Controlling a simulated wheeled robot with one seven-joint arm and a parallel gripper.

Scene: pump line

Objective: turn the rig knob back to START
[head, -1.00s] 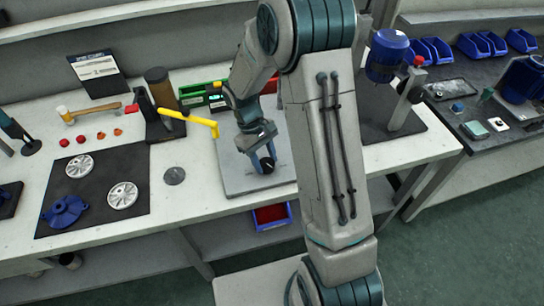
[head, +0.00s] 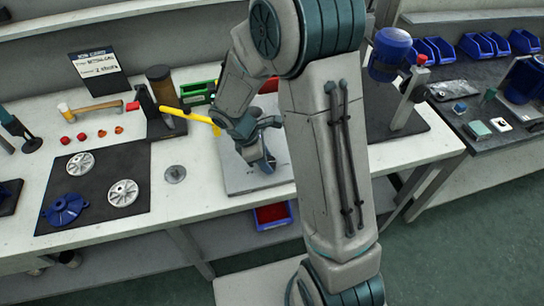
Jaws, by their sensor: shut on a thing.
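The rig's light grey base plate (head: 238,183) lies on the white bench in the middle of the head view. My gripper (head: 263,165) is low over this plate and shut on the rig knob, a small dark piece. The jaws cover most of the knob, so its pointer cannot be seen. The START mark cannot be read from here. My arm hides the right part of the rig.
A yellow lever (head: 188,117) reaches close to my wrist on the left. A black mat (head: 100,212) with two pale wheels and a blue flanged part lies further left. A grey disc (head: 175,174) lies between mat and plate.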

